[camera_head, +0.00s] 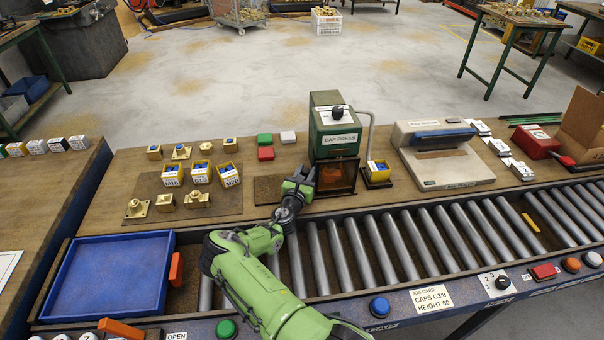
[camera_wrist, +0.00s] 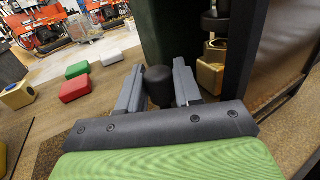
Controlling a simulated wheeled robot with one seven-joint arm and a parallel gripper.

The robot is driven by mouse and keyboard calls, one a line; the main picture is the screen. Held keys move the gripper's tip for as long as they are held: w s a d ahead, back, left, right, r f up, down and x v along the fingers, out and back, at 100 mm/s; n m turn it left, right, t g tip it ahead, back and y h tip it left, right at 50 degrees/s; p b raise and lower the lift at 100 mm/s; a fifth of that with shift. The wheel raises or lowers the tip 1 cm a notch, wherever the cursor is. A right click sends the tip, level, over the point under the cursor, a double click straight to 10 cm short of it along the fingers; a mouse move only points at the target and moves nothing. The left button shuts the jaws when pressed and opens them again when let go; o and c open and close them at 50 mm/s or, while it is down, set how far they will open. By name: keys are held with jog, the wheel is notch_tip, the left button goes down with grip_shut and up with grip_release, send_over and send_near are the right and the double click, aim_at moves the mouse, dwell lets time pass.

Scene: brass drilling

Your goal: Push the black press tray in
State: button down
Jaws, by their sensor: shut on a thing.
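The green cap press (camera_head: 335,140) stands mid-table, with an orange-brown window on its front. My gripper (camera_head: 300,183) is at the press's left side. In the wrist view my gripper's grey fingers (camera_wrist: 158,92) are shut around a black knob (camera_wrist: 158,80) beside the green press wall (camera_wrist: 168,30). The knob seems to be the press tray's handle; the tray itself is not clearly visible. A brass fitting (camera_wrist: 211,68) sits inside the press, below a dark ram (camera_wrist: 215,22).
A dark brown mat (camera_head: 267,190) lies left of my gripper. Red (camera_head: 266,153), green (camera_head: 264,139) and white (camera_head: 288,137) blocks lie behind it. A yellow bin (camera_head: 377,172) stands right of the press. The roller conveyor (camera_head: 400,245) runs along the front.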

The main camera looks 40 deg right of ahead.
jog(key=c, duration=0.9)
grip_release()
jog(key=shift+s+d, duration=0.25)
jog(key=shift+a, duration=0.1)
jog(key=shift+a, duration=0.3)
jog(key=p+v, duration=0.1)
jog(key=v, duration=1.4)
jog(key=shift+r, duration=0.1)
